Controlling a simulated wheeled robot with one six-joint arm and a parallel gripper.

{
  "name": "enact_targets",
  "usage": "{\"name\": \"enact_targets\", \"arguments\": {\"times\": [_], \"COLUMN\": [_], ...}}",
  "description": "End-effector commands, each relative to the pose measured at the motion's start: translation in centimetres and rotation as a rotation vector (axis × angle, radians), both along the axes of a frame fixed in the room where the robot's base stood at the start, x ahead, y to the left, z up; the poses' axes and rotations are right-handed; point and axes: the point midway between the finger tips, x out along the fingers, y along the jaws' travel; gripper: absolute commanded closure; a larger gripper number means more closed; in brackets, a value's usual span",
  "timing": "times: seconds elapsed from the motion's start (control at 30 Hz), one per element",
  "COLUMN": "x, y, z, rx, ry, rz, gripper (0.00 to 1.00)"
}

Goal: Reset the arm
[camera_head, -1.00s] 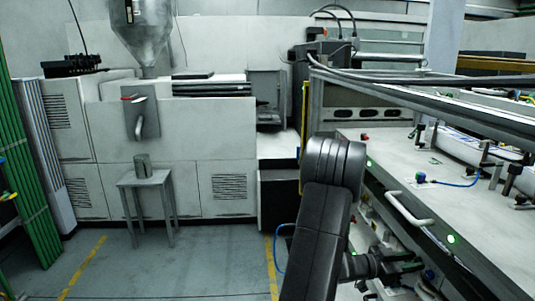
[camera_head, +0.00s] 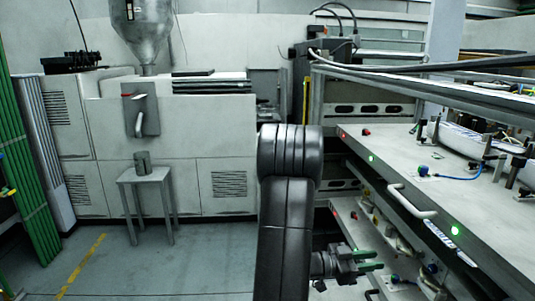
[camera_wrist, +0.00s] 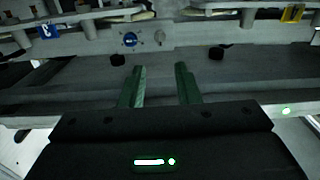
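My gripper (camera_head: 370,260) is at the lower right of the head view, in front of the lower drawer (camera_head: 347,218) of the rack on the right. In the wrist view, its two green fingers (camera_wrist: 160,67) are spread apart with nothing between them. My dark arm rises in the middle of the head view and hides part of the rack and the machine behind.
The upper drawer (camera_head: 390,146) carries fixtures, a long white part (camera_head: 455,140) and a front handle (camera_head: 412,201). A stool (camera_head: 145,178) holding a grey cup (camera_head: 142,162) stands left. Clear floor (camera_head: 180,265) lies left of my arm.

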Motion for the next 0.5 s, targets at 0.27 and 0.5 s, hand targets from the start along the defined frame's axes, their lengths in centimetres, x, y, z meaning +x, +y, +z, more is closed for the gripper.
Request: {"name": "enact_targets", "arguments": {"times": [0.27, 0.5], "x": [0.3, 0.7], "y": [-5.2, -10.0], "z": [0.2, 0.3], "rx": [0.000, -0.001], "ry": [-0.001, -0.001], "rz": [-0.005, -0.005], "gripper": [0.71, 0.71]}}
